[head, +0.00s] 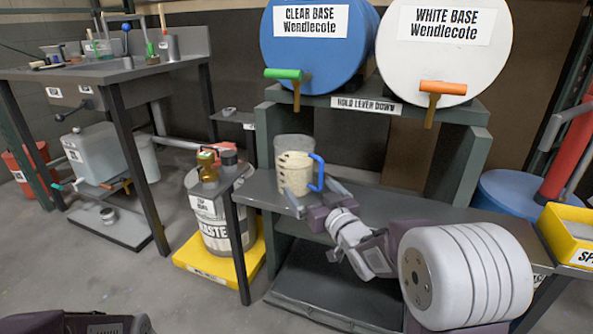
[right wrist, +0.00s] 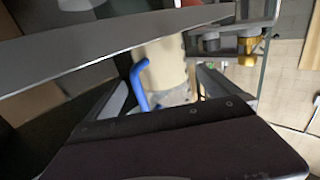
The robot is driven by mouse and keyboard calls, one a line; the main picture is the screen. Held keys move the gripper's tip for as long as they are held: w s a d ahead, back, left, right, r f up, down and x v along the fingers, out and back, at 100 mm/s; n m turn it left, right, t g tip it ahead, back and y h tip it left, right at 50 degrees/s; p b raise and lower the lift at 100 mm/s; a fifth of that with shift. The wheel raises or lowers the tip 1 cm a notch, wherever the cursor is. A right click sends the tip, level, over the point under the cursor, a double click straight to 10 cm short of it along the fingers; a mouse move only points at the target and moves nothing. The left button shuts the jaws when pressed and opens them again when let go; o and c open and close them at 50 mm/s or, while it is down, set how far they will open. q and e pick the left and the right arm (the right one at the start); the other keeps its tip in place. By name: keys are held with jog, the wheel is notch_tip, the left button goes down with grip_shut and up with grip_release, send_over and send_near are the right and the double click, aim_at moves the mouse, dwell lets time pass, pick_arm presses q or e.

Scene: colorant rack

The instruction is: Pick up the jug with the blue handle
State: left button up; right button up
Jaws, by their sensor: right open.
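The jug (head: 294,178) is clear, holds something cream-coloured and stands upright on the grey shelf below the drums. Its blue handle (head: 319,172) is on its right side in the head view. My right gripper (head: 312,197) is open in front of the jug, close to the handle. In the right wrist view the jug (right wrist: 168,65) and its blue handle (right wrist: 138,82) show between the spread fingers of the right gripper (right wrist: 165,92). I cannot tell whether a finger touches the handle. Only a dark piece of my left arm shows at the bottom left; its gripper is not seen.
A blue drum (head: 320,45) with a green tap and a white drum (head: 445,50) with an orange tap sit above the shelf (head: 395,203). A waste can (head: 220,222) stands left on a yellow tray. A yellow box (head: 568,238) is at the right.

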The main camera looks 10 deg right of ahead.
aim_at(303, 180)
jog(key=shift+w+a, duration=0.1)
jog(key=shift+w, duration=0.3)
jog(key=w+b, duration=0.1)
jog(key=w, duration=0.1)
jog(key=w+a+b, duration=0.1)
jog(key=w+b, duration=0.1)
jog(key=shift+w+f, duration=0.15)
jog(key=shift+w, duration=0.25)
jog(key=shift+w+a, duration=0.1)
jog(key=shift+w, duration=0.05)
jog(key=shift+r, duration=0.2)
jog(key=c, duration=1.4)
jog(key=shift+r, duration=0.15)
jog(key=c, duration=0.3)
